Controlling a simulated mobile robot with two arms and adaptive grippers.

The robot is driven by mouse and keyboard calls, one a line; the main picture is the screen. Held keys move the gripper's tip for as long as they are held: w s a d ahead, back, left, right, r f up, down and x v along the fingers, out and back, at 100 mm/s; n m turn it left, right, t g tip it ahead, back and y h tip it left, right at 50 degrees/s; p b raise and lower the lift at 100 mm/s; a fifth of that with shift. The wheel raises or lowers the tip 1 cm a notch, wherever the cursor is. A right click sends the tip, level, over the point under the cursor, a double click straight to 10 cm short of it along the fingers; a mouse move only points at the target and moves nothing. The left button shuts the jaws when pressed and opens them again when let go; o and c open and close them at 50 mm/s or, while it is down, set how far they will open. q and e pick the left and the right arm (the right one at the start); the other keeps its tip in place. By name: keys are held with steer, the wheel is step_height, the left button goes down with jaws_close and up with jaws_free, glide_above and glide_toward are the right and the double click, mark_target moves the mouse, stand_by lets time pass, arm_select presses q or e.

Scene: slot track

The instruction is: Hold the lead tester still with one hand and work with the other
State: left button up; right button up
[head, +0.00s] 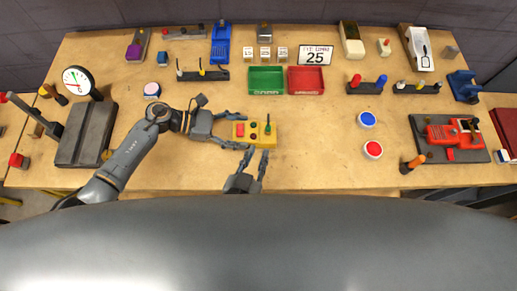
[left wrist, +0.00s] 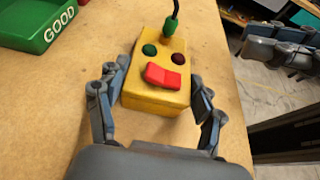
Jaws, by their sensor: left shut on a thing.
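The lead tester is a yellow box (head: 256,141) near the front middle of the bench; it also shows in the left wrist view (left wrist: 156,99). It has a red rocker (left wrist: 163,76), a green and a dark red round lamp or button, and a green plug (left wrist: 170,27) with a black lead rising from its far end. My left gripper (head: 239,131) is shut on the box, a finger along each side. My right gripper (head: 257,155) is just in front of the box, empty, its fingers apart and pointing towards it.
A green bin (head: 266,70) marked GOOD and a red bin (head: 306,70) stand behind the tester. A blue button (head: 367,119) and a red button (head: 373,149) are to the right. Racks and tools line the back. The bench around the tester is clear.

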arm_select(q)
steer(key=o, duration=1.2)
steer(key=shift+c, duration=0.2)
steer(key=v, duration=1.2)
steer(key=shift+s+f, duration=0.1)
